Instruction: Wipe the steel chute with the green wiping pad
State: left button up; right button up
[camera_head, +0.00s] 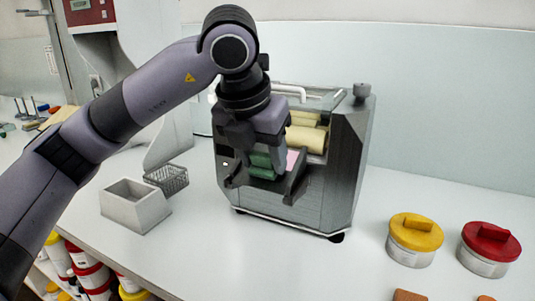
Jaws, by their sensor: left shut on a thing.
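My left gripper (264,150) reaches in from the left and points down at the front of the mill (338,165). It is shut on the green wiping pad (262,165), which shows only in part below the fingers. The pad is at the steel chute (294,184), between its dark side walls. I cannot tell whether the pad touches the chute's surface. A pink patch shows beside the pad, and cream-coloured rollers (306,138) lie behind it. The gripper hides much of the chute. My right gripper is not in view.
A grey open box (134,207) and a wire basket (172,179) stand left of the mill. A yellow-lidded tin (414,241) and a red-lidded tin (488,249) stand at the right. The white bench before the mill is clear. Several tubs sit below the bench.

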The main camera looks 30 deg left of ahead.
pick_arm(q)
jog(key=shift+s+f, duration=0.35)
jog(key=shift+s, duration=0.15)
jog(key=shift+w+r, duration=0.2)
jog(key=shift+r, duration=0.1)
jog(key=shift+w+r+p, duration=0.3)
jog(key=shift+w+p, duration=0.15)
jog(key=shift+w, duration=0.15)
jog(key=shift+w+r+p, duration=0.3)
jog(key=shift+w+p, duration=0.15)
jog(key=shift+w, duration=0.15)
jog(key=shift+w+a+r, duration=0.1)
jog(key=shift+w+r, duration=0.05)
jog(key=shift+w, duration=0.45)
jog(key=s+f+b, duration=0.2)
jog(key=s, duration=0.1)
jog(key=shift+s+b, duration=0.1)
jog(key=shift+b, duration=0.25)
jog(key=shift+s+f, duration=0.1)
jog(key=shift+s, duration=0.35)
